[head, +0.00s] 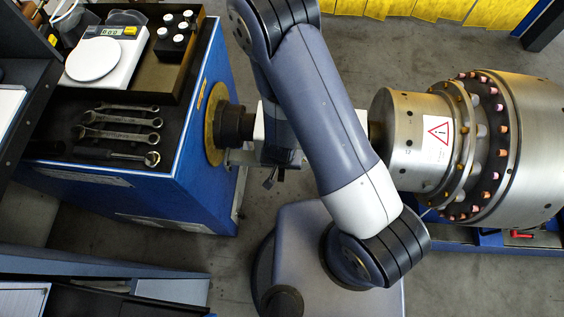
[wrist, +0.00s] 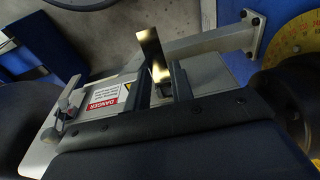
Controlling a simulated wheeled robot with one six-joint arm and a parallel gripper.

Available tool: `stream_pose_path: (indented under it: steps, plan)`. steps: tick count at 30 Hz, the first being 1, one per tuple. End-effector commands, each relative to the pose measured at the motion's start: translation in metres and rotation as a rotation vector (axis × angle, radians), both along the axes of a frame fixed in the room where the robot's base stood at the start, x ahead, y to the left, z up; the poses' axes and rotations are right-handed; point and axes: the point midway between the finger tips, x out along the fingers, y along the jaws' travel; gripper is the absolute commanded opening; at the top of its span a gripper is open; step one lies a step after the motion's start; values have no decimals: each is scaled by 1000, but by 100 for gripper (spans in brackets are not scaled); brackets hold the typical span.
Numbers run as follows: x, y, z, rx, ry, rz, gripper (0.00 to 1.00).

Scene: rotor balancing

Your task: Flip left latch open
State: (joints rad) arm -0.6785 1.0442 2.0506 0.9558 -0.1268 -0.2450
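The grey guard (wrist: 103,123) with a red and white DANGER label lies below my gripper in the wrist view. My gripper (wrist: 162,84) shows two dark fingers standing apart above the guard. A shiny brass-coloured strip (wrist: 150,45), which looks like a latch lever, rises between and beyond the fingers; I cannot tell whether they touch it. Another latch (wrist: 66,108) sits at the guard's far left in the wrist view. In the head view part of the guard (head: 262,130) shows left of my arm, which hides the rest. The gripper's fingertips are not clear there.
The steel rotor (head: 405,125) with a warning label stands at right. A blue cabinet (head: 205,150) at left carries wrenches (head: 120,122), a scale (head: 95,58) and a weight tray (head: 175,45). A yellow disc (wrist: 295,45) is beside the guard.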

Motion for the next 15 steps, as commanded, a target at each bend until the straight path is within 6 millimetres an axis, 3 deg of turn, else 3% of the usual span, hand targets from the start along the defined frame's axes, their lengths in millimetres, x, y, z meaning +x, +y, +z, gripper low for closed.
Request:
stream_pose_path:
  steps: [6,15]
  plan:
    - [0,0,0,0,-1,0,40]
    - [0,0,4,0,-1,0,40]
